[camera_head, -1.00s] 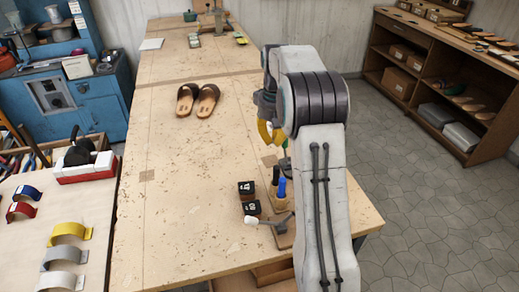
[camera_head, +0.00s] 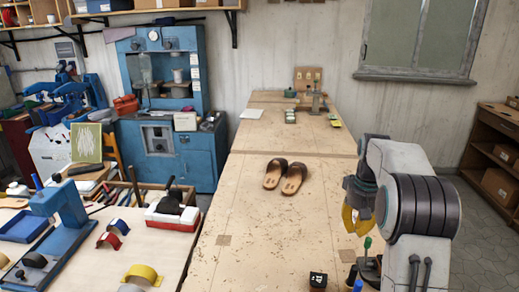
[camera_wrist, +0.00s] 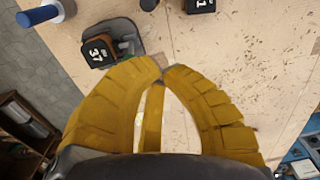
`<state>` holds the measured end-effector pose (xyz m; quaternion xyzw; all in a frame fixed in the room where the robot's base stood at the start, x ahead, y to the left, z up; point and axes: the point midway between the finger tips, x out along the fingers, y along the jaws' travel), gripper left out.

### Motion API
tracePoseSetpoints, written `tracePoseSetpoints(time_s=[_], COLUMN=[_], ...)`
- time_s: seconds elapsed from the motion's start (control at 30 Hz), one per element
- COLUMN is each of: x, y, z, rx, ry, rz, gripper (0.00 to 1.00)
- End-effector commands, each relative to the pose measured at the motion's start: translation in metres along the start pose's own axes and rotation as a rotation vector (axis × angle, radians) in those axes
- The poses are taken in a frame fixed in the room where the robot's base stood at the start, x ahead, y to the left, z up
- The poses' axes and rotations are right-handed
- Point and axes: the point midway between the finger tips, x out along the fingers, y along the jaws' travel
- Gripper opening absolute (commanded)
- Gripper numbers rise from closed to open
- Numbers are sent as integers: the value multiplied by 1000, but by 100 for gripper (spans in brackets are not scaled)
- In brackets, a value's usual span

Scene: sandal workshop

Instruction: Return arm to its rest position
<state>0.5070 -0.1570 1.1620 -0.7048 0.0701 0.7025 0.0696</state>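My gripper (camera_wrist: 165,70) has yellow ribbed fingers. In the wrist view their tips come together with nothing held between them. In the head view the gripper (camera_head: 357,220) hangs from my folded arm above the right edge of the long wooden workbench (camera_head: 240,262). In the wrist view it is above the bench, with a grey-based holder (camera_wrist: 124,36) and a block marked 37 (camera_wrist: 97,52) beyond the fingertips.
A pair of brown sandals (camera_head: 285,176) lies on the bench left of my arm. A blue machine (camera_head: 170,140) stands at the back left. A side table with a red-and-white box (camera_head: 172,218) is at left. Much of the bench surface is clear.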

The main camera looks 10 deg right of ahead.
Motion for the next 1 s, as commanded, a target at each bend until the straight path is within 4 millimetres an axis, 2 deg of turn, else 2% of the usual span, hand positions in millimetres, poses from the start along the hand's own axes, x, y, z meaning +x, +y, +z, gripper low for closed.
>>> tracePoseSetpoints(time_s=[0.17, 0.27, 0.53, 0.77, 1.0], x=[-20, -35, -64, -67, -50], y=[-16, -30, -66, -86, -97], z=[19, 39, 111, 179, 243], rx=[-18, -34, -84, -124, -163], ry=[36, 69, 169, 255, 336], rz=[4, 7, 7, -3, -19], gripper=[0, 0, 0, 0, 0])
